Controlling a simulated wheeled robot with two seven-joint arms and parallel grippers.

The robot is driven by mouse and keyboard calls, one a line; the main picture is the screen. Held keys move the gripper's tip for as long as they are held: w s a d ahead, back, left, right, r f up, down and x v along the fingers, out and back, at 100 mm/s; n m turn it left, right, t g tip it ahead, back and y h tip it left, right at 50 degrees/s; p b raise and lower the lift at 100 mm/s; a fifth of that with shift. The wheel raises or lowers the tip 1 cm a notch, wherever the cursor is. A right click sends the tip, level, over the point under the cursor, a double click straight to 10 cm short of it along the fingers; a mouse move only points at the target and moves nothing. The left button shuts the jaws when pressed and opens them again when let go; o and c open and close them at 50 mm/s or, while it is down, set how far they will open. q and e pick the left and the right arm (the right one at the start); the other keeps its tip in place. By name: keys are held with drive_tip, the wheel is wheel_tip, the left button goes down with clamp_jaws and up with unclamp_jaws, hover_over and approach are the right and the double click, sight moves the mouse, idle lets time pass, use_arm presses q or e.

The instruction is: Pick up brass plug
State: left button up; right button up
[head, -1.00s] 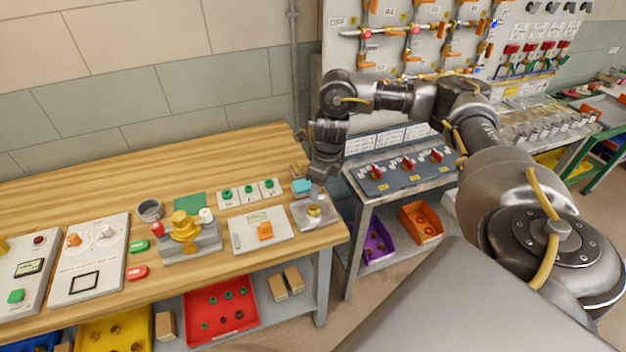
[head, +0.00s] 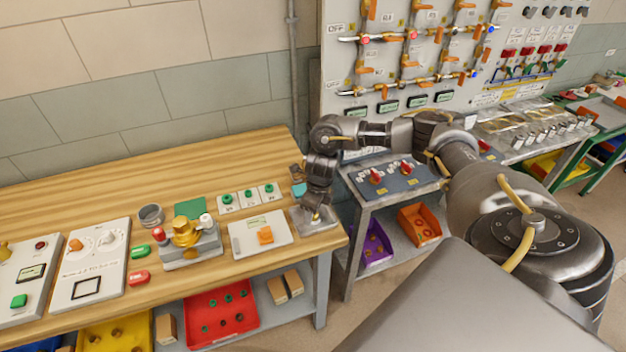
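My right gripper (head: 315,212) points down at the grey metal plate (head: 331,223) on the right end of the wooden table. The brass plug stands on this plate in the earlier frame; now the fingers cover its spot and I cannot make it out clearly. The fingertips are low, at about the plug's height. The view is too small to tell whether they are open or shut on it. My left gripper is not in view.
A white panel with an orange knob (head: 265,236) lies just left of the plate. A teal block (head: 298,189) is behind it. A grey fixture with a brass valve (head: 186,233) stands further left. A lower bench with red knobs (head: 378,176) stands to the right.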

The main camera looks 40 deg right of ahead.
drive_tip(key=shift+c, duration=0.3)
drive_tip(key=c, duration=1.1)
drive_tip(key=shift+r, duration=0.1)
